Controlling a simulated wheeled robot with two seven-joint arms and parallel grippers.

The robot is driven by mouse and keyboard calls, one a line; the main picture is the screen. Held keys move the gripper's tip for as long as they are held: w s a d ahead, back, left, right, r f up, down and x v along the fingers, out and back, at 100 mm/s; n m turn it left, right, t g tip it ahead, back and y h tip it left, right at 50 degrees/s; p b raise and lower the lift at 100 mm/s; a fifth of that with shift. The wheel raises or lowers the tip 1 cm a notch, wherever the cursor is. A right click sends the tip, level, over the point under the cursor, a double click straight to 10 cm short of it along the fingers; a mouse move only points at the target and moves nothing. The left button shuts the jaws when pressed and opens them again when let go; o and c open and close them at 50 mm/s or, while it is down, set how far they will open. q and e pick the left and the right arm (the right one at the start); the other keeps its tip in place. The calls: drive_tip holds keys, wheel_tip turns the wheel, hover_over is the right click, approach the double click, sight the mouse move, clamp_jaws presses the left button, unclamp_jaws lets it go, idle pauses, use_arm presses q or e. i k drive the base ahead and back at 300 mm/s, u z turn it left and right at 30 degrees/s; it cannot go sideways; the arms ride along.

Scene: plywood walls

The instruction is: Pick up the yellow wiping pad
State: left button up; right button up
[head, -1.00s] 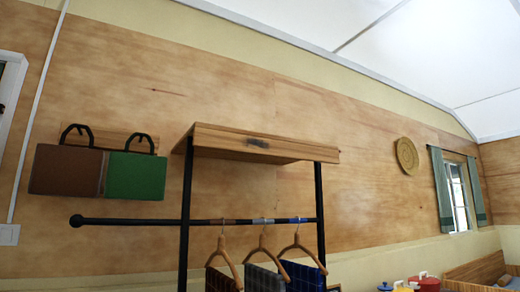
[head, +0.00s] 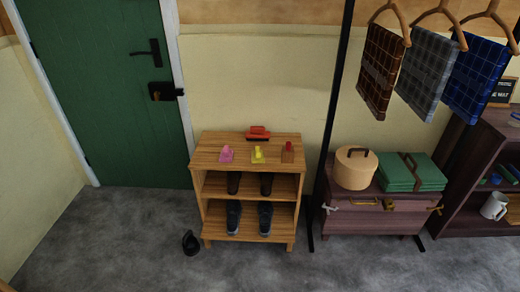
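The yellow wiping pad (head: 258,155) lies on top of a small wooden shoe shelf (head: 210,162), in the middle of a row. A pink pad (head: 226,154) lies to its left and a brown and red brush-like item (head: 288,153) to its right. A red-orange item (head: 258,132) sits behind it at the shelf's back edge. Nothing touches the yellow pad. Neither of my grippers shows in the head view.
Shoes stand on the shelf's lower levels, and one dark shoe (head: 191,243) lies on the floor to its left. A green door (head: 100,90) is at left. A black rack post (head: 338,110) and a purple chest (head: 370,218) stand at right. The grey floor in front is clear.

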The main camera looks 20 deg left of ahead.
sight(258, 158)
drive_tip(key=u, duration=0.35)
drive_tip(key=i, duration=2)
drive_tip(key=z, duration=0.35)
